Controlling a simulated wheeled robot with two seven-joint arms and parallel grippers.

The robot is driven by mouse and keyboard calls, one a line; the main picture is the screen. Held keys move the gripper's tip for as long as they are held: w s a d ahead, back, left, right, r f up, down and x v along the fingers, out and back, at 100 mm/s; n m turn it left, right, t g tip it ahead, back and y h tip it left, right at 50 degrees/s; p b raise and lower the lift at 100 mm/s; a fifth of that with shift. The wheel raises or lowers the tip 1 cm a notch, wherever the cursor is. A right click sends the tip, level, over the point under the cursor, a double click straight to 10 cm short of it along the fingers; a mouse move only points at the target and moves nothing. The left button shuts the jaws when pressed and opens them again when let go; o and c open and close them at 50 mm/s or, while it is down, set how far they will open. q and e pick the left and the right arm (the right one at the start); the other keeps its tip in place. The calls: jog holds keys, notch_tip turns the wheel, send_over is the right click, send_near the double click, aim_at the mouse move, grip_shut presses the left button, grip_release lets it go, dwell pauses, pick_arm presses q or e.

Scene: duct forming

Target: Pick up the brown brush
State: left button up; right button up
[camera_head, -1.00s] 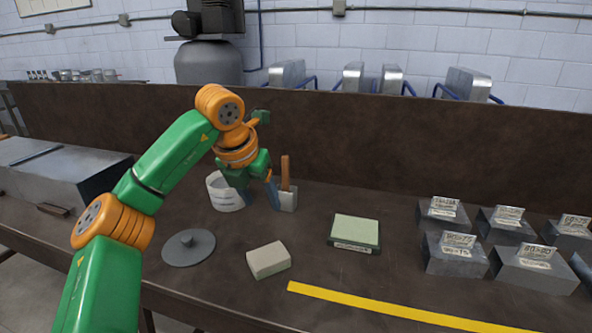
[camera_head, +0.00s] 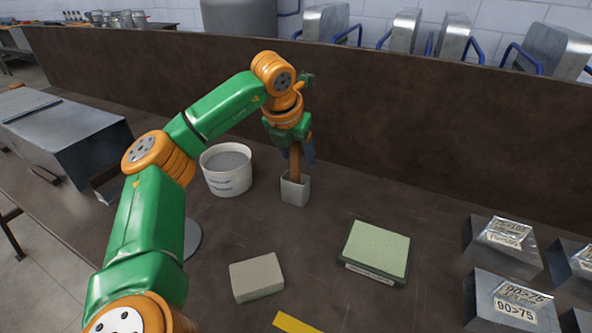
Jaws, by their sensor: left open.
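The brown brush (camera_head: 296,164) stands upright in a small grey square holder (camera_head: 294,190) on the brown workbench, right of a white bucket. Its brown handle shows above the holder; its lower end is hidden inside. My left gripper (camera_head: 296,150) is open and points down at the brush handle, its fingers beside the upper part of the handle. The handle's top is hidden by the gripper, and I cannot tell whether the fingers touch it. My right gripper is not in view.
The white bucket (camera_head: 227,170) of grey material stands just left of the holder. A beige block (camera_head: 257,278) and a green pad (camera_head: 377,250) lie in front. Labelled metal blocks (camera_head: 503,243) stand at right. A brown back wall (camera_head: 400,120) rises behind.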

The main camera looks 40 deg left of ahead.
pick_arm(q)
jog(key=shift+w+a+f, duration=0.1)
jog(key=shift+w+f, duration=0.2)
jog(key=shift+f, duration=0.1)
jog(key=shift+s+r, duration=0.1)
jog(key=c, duration=0.3)
grip_shut()
dwell(0.7)
